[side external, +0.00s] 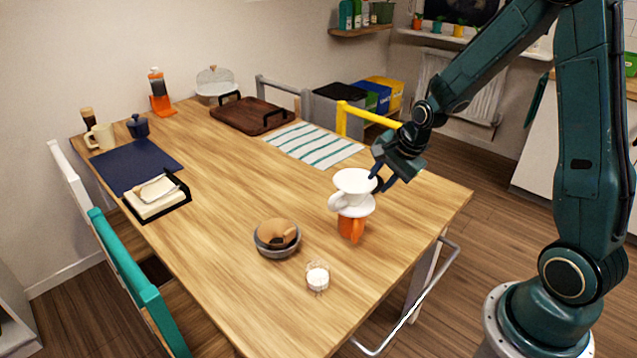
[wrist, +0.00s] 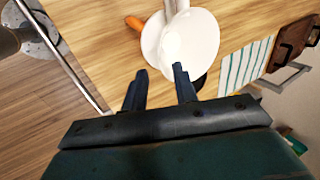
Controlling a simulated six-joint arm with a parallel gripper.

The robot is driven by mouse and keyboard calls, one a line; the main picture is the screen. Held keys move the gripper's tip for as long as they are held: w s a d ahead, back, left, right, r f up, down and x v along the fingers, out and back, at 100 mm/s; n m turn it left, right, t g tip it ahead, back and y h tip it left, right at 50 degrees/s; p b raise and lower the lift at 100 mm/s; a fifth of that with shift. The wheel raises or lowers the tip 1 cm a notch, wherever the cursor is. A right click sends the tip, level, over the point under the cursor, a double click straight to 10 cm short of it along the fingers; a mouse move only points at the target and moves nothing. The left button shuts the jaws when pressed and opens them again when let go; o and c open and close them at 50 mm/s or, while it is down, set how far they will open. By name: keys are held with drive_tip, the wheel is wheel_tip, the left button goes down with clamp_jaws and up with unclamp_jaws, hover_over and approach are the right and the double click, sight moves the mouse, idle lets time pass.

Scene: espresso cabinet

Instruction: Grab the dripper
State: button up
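The white dripper (side external: 352,187) stands upright on an orange mug (side external: 350,228) near the table's right front part. Its handle points left in the side view. My gripper (side external: 380,178) is at the dripper's right side, tilted down toward it. In the wrist view the dripper (wrist: 190,42) lies just beyond my fingertips, and the right finger overlaps its rim. My gripper (wrist: 159,69) is open, with nothing seen between its fingers. I cannot tell whether a finger touches the dripper. The mug is mostly hidden in the wrist view; an orange part (wrist: 134,22) shows.
A bowl (side external: 277,240) with a tan thing in it and a small glass jar (side external: 317,276) stand left of the mug. A striped cloth (side external: 312,145) and a dark tray (side external: 252,116) lie farther back. The wooden table (side external: 230,185) is clear in the middle.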

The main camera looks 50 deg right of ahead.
sight(369, 192)
drive_tip(key=shift+w+f, duration=0.2)
drive_tip(key=shift+f, duration=0.2)
drive_tip(key=shift+x, duration=2.55)
drive_tip(key=shift+a, duration=0.1)
drive_tip(key=shift+w, duration=0.1)
clamp_jaws()
